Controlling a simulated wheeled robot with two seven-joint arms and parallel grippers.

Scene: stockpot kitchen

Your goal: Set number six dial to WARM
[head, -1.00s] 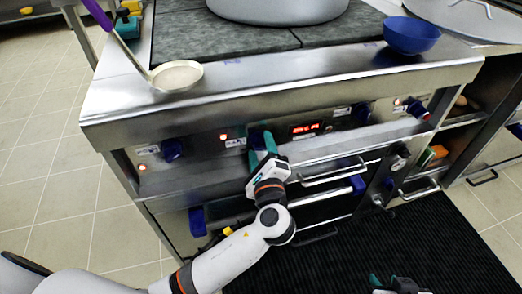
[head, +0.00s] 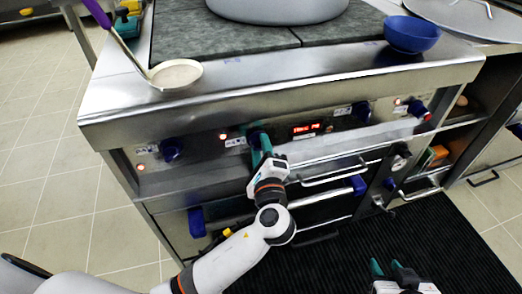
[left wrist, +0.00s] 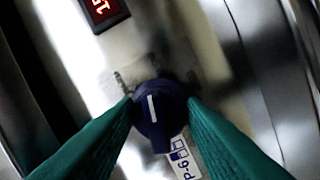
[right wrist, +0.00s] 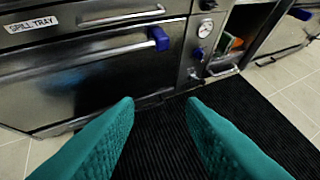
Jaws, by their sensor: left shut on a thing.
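A dark blue dial (left wrist: 160,122) with a white mark sits on the steel front panel beside a label reading "P-6" (left wrist: 182,156). In the left wrist view the mark runs nearly up the picture. My left gripper (left wrist: 160,108) is shut on this dial, one teal finger on each side. In the head view the left gripper (head: 262,150) covers most of the dial. No WARM marking is readable. My right gripper (head: 390,268) is low at the right above the black mat; in the right wrist view its fingers (right wrist: 160,110) are apart and empty.
A red-digit display (head: 306,128) is right of the gripped dial. Other blue dials sit at the left (head: 171,149) and right (head: 361,110). Oven handles (head: 330,172) stick out below. A ladle (head: 176,74), blue bowl (head: 411,35) and large pot (head: 278,8) are on top.

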